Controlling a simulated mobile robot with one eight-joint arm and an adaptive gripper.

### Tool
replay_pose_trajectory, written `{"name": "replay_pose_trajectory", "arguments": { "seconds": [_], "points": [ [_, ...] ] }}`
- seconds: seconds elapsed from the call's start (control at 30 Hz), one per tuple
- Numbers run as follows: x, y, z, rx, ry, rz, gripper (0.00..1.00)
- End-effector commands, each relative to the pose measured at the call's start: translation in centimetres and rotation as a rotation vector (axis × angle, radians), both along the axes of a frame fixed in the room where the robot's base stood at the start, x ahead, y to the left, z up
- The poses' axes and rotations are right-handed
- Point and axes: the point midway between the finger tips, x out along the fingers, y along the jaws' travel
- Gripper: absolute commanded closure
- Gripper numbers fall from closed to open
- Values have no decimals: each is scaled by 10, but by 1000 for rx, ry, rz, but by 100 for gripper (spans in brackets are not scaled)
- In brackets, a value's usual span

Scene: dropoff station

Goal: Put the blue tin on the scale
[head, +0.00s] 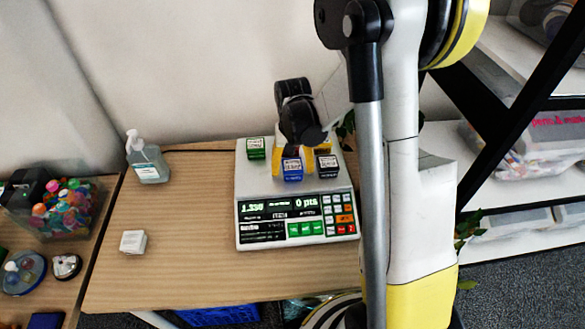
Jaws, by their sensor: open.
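The scale (247,196) is white, with a display and keypad at its front, and stands on the wooden table. The blue tin (292,171) appears to stand upright on the scale's platform, near the middle. A green tin (256,148) stands to its left and a black tin (327,166) to its right, both on the platform too. My gripper (301,157) reaches down over the platform from behind the blue tin, with its yellow fingers open and partly hidden by the tins. I cannot tell whether a finger touches the blue tin.
A soap dispenser (148,164) stands left of the scale. A small white box (133,242) lies at the table's front left. The table (185,225) is bare between them. A clear bin (62,208) of colourful items is at far left. A shelf (510,165) stands at right.

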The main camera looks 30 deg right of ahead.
Motion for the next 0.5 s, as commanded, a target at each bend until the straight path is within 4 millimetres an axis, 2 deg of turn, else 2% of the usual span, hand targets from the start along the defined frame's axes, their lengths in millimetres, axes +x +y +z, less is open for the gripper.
{"name": "replay_pose_trajectory", "arguments": {
  "seconds": [0.17,0.4,0.5],
  "points": [
    [0,0,32,0,0,0,29],
    [0,0,88,0,0,0,29],
    [0,0,105,0,0,0,29]
  ]
}}
